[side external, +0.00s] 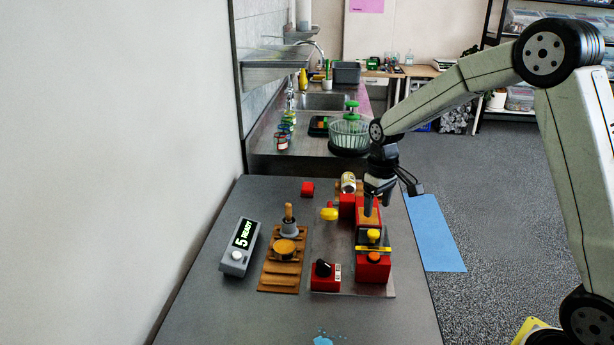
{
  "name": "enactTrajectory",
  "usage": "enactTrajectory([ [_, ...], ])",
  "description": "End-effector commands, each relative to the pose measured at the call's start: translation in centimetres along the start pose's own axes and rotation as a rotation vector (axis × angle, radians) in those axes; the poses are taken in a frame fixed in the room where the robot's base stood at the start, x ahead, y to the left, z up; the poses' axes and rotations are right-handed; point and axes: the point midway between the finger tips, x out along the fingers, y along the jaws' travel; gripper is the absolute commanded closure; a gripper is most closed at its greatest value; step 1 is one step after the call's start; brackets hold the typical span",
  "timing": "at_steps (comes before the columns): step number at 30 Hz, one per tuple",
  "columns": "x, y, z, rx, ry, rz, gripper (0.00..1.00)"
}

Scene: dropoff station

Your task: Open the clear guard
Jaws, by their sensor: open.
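A red station (372,272) stands on a metal plate at the right of the table. A clear guard with a yellow and black edge (388,251) is on it, around a yellow knob (374,236). The clear part is hard to make out at this size, and I cannot tell how far it is raised. An orange button (374,257) shows just in front of the edge. My gripper (375,206) points down over the station's back part, behind the guard. It is open, with nothing seen between its fingers. I cannot tell whether it touches the station.
Left of the station are a red box with a black dial (325,279), a yellow bulb-shaped thing (329,214), a wooden rack (279,274) and a grey display box (238,248). The table's front left is clear.

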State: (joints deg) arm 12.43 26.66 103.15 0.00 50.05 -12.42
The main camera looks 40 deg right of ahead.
Motion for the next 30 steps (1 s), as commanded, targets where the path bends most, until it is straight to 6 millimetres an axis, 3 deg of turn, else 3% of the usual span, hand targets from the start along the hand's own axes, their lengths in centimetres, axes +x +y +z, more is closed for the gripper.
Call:
enactTrajectory([
  [13, 1.0, 0.1, -0.1, 0.000, -0.005, -0.001, 0.21],
  [30, 7.1, 0.1, -0.1, 0.000, -0.002, 0.000, 0.21],
])
